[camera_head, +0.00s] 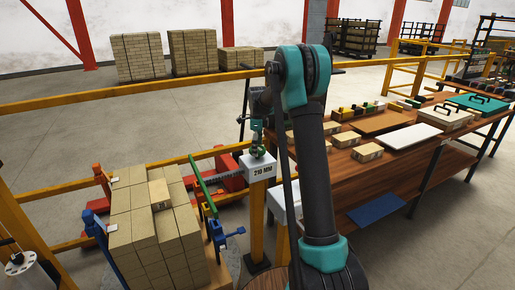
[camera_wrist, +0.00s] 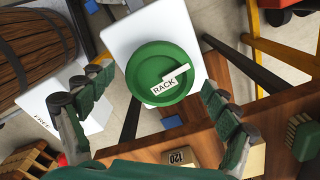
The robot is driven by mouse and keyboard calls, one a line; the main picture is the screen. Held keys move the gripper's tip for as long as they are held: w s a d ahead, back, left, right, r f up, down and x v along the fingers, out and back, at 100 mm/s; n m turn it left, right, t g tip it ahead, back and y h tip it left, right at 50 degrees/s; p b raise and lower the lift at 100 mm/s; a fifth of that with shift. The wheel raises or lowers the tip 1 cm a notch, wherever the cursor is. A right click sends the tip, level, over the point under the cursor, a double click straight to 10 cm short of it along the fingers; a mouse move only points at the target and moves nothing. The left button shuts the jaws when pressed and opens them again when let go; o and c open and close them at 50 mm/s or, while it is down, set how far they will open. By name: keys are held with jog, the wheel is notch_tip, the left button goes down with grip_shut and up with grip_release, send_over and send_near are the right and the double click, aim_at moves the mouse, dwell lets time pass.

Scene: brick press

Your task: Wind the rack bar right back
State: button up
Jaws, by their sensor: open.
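A green round knob labelled RACK (camera_wrist: 150,62) sits on a white plate in the wrist view, with a pale pointer strip across it. My gripper (camera_wrist: 158,115) is open, one finger at each side of the knob's near side, apart from it and empty. In the head view, my gripper (camera_head: 257,136) hangs over the white box marked 210 MM (camera_head: 261,168); it and my arm partly hide the knob.
The stack of tan bricks (camera_head: 150,228) stands left, between red and blue clamp parts. A wooden table (camera_head: 400,170) with bricks and cases is at right. Yellow rails (camera_head: 130,95) cross behind. A wooden barrel (camera_wrist: 35,45) shows in the wrist view.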

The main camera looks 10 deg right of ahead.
jog(key=shift+c, duration=0.6)
jog(key=c, duration=1)
jog(key=shift+c, duration=0.2)
jog(key=shift+n, duration=0.4)
